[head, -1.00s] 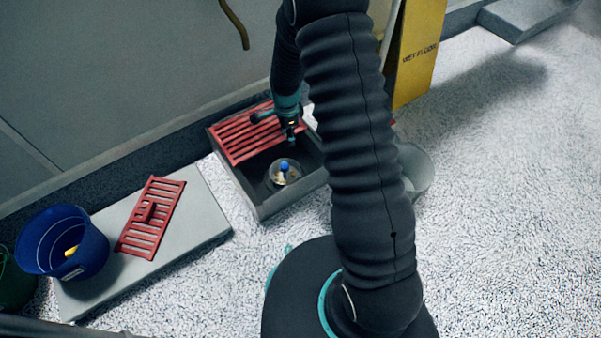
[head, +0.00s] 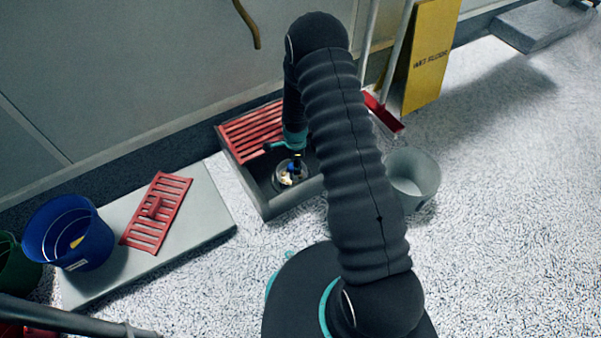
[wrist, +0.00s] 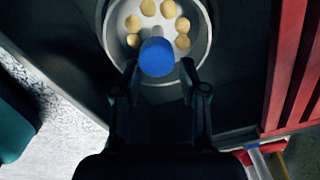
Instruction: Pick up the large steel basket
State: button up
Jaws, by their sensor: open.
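The large steel basket (head: 279,182) is a round metal vessel with a blue knob (head: 293,169) at its middle. It sits in the open part of a grey floor trough (head: 270,209). In the wrist view the basket (wrist: 203,45) shows a pale inside with several round yellowish pieces, and the blue knob (wrist: 157,57) stands in front. My gripper (wrist: 158,75) is open, with one finger on each side of the knob. I cannot tell whether the fingers touch it. In the head view my gripper (head: 296,160) is partly hidden and is over the basket.
A red slatted grate (head: 250,132) covers the trough's far part. A grey slab (head: 205,215) at left carries a loose red grate (head: 156,212) and a blue bucket (head: 85,250). A pale bucket (head: 425,175), red-headed broom (head: 385,113) and yellow sign (head: 428,60) stand to the right.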

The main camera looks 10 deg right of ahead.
jog(key=f, duration=0.2)
jog(key=a+f, duration=0.1)
jog(key=f, duration=0.1)
jog(key=shift+w+a+f+b, duration=0.1)
jog(key=shift+b, duration=0.2)
jog(key=shift+f, duration=0.5)
grip_shut()
